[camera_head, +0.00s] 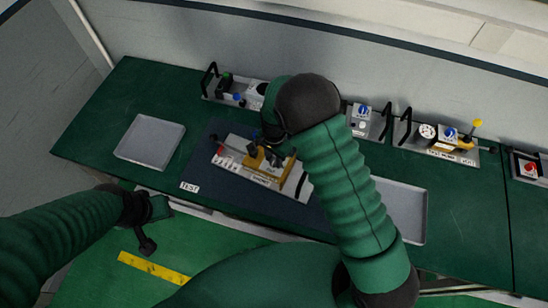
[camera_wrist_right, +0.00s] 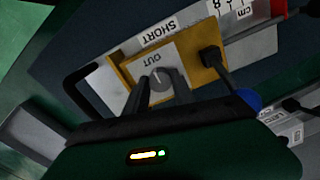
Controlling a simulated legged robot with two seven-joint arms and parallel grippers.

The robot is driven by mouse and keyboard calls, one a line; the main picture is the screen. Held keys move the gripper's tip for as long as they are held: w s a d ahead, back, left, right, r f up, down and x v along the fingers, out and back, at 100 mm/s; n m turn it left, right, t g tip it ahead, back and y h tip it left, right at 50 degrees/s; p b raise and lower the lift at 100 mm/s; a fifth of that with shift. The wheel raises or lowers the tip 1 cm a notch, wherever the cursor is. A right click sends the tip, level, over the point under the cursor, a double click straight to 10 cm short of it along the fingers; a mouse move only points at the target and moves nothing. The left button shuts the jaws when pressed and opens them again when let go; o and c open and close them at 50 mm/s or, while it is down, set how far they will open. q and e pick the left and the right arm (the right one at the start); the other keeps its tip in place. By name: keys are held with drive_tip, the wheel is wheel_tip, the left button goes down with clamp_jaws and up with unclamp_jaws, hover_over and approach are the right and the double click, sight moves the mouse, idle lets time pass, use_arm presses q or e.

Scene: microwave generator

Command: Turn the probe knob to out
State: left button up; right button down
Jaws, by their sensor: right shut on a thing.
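The probe knob (camera_wrist_right: 160,78) is a small grey dial with a pale pointer mark. It sits on a light plate marked OUT, on a yellow block (camera_wrist_right: 118,78) with a SHORT label beside it. My right gripper (camera_wrist_right: 161,88) has its two dark fingers on either side of the knob, shut on it. In the head view the yellow block (camera_head: 257,162) is on a light-coloured unit on the dark TEST mat, and my right gripper (camera_head: 270,143) reaches it from above, covering the knob. My left gripper (camera_head: 148,226) hangs off the bench's front edge, away from the unit; its jaw opening is unclear.
An empty grey tray (camera_head: 150,141) lies left of the mat; another tray (camera_head: 407,210) lies right, partly behind my right arm.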

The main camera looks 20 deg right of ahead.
sight(274, 160)
idle(0.3)
drive_tip(key=c, duration=1.1)
unclamp_jaws()
drive_tip(key=shift+o, duration=0.2)
wheel_tip(274, 160, up, 17)
drive_tip(key=b, duration=0.3)
drive_tip(key=shift+f, duration=0.1)
drive_tip(key=s+d+f+n+t+b, duration=0.1)
drive_tip(key=s+d+f+n+b, duration=0.1)
drive_tip(key=s+f+n+b, duration=0.2)
drive_tip(key=s+d+f+n+t+b, duration=0.1)
drive_tip(key=s+d+f+n+b, duration=0.2)
drive_tip(key=s+f+n, duration=0.4)
drive_tip(key=s+b, duration=0.1)
drive_tip(key=s, duration=0.3)
drive_tip(key=shift+f+t, duration=0.25)
drive_tip(key=shift+t, duration=0.05)
